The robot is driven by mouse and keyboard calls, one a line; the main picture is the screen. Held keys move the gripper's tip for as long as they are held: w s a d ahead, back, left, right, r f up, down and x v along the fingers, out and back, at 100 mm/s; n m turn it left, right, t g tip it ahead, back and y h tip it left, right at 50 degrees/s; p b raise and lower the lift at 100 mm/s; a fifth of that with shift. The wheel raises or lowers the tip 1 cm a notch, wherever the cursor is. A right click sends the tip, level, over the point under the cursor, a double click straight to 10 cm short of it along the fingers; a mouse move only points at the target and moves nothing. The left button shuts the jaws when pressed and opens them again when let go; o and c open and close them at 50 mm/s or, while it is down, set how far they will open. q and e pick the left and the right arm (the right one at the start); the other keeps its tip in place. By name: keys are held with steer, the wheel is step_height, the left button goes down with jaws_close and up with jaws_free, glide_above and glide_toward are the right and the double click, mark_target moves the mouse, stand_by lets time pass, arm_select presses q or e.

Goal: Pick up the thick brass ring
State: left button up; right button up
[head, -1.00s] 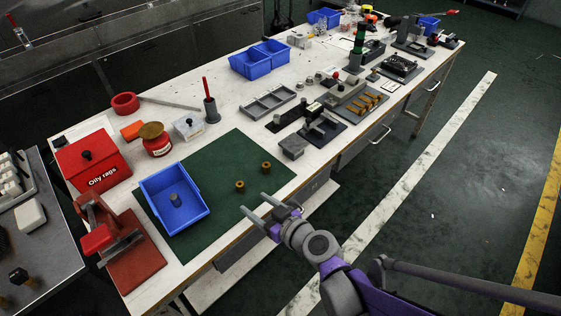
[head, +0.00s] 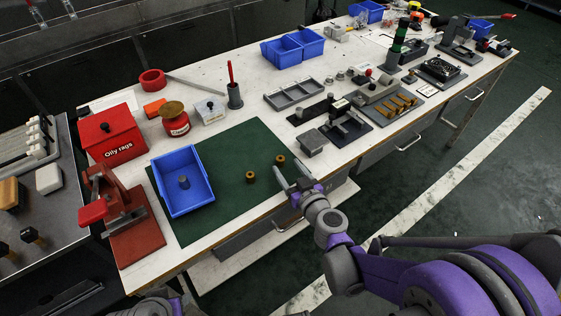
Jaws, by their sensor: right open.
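Two small brass rings lie on the green mat: a left ring (head: 250,177) and a right ring (head: 280,160). They look alike at this size, so I cannot tell which is the thick one. My right gripper (head: 287,169) is open and empty at the mat's right edge. Its fingertips point toward the right ring and appear just short of it; I cannot tell the height between them. The left ring is a little to the left of the fingers. A bit of my left arm shows at the bottom edge, but its gripper is not visible.
A blue bin (head: 163,189) with a grey cylinder (head: 184,182) inside stands on the green mat (head: 225,205). A red press (head: 135,233) and an oily rags box (head: 100,130) stand to the left. A grey block (head: 311,141) and fixtures stand right of the rings.

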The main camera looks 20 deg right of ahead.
mark_target(282, 163)
steer(key=b+x, duration=0.1)
steer(key=x, duration=0.4)
steer(key=shift+a+f, duration=0.1)
steer(key=shift+a, duration=0.05)
steer(key=shift+s, duration=0.1)
jaws_close()
